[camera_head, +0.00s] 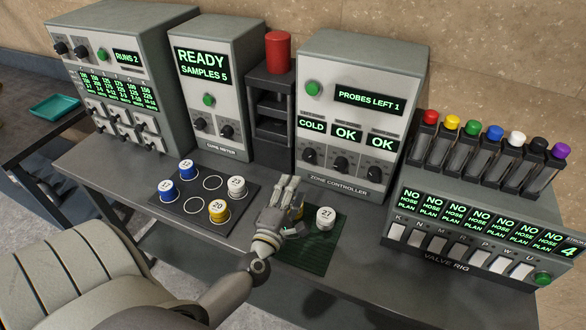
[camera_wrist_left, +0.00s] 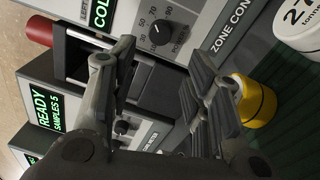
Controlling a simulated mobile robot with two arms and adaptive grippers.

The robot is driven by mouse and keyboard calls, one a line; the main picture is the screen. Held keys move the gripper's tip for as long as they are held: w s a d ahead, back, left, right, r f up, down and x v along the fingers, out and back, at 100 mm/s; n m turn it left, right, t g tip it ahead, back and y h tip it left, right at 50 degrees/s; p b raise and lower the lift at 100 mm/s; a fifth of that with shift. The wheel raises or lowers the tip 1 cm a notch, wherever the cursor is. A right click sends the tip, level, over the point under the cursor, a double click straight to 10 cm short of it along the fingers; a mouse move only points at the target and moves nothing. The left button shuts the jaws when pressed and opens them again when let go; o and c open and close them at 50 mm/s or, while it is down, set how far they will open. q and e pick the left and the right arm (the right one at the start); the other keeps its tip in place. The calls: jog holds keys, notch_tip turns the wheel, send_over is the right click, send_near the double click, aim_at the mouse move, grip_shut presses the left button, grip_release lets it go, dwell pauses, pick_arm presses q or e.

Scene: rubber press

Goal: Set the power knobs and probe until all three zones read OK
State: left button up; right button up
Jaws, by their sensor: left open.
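The zone controller (camera_head: 355,95) stands at the back of the table. Its top screen (camera_head: 369,100) reads PROBES LEFT 1. Its zone screens read COLD (camera_head: 312,124), OK (camera_head: 346,134) and OK (camera_head: 381,142), left to right. Three power knobs sit below: left (camera_head: 310,156), middle (camera_head: 341,165), right (camera_head: 373,173). A green button (camera_head: 313,88) is at its upper left. My left gripper (camera_head: 289,186) is in front of the controller, below the left knob, empty and open. In the left wrist view the left knob (camera_wrist_left: 159,33) shows beyond the spread fingers, apart from them. My right gripper is not in view.
A white 27 canister (camera_head: 325,218) stands on the green mat (camera_head: 318,258) right of my gripper. A dark mat (camera_head: 187,213) with blue, white and yellow canisters is to the left. The core meter (camera_head: 207,85) reads READY. The valve rig (camera_head: 470,235) stands right, with several coloured-cap tubes behind.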

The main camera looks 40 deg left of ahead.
pick_arm(q)
jog(key=a+r+m+t, duration=0.1)
jog(key=a+r+m, duration=0.1)
jog(key=r, duration=0.1)
jog(key=a+r+m+t+y+b, duration=0.1)
jog(key=a+r, duration=0.2)
jog(key=shift+s+a+m, duration=0.15)
jog(key=shift+a+m, duration=0.05)
jog(key=shift+m, duration=0.2)
grip_shut()
notch_tip(320, 180, up, 16)
jog(key=s+a+n+g+h+b, duration=0.1)
jog(key=n+h, duration=0.6)
jog(key=n, duration=0.7)
jog(key=s+a+n+g+h+b, duration=0.1)
jog(key=n+g+h+b, duration=0.2)
jog(key=n+h, duration=0.5)
jog(key=shift+s+a+f+n+b, duration=0.2)
jog(key=shift+s+n+b, duration=0.2)
jog(key=shift+n, duration=2.6)
jog(key=shift+g+h, duration=0.3)
jog(key=shift+h, duration=0.1)
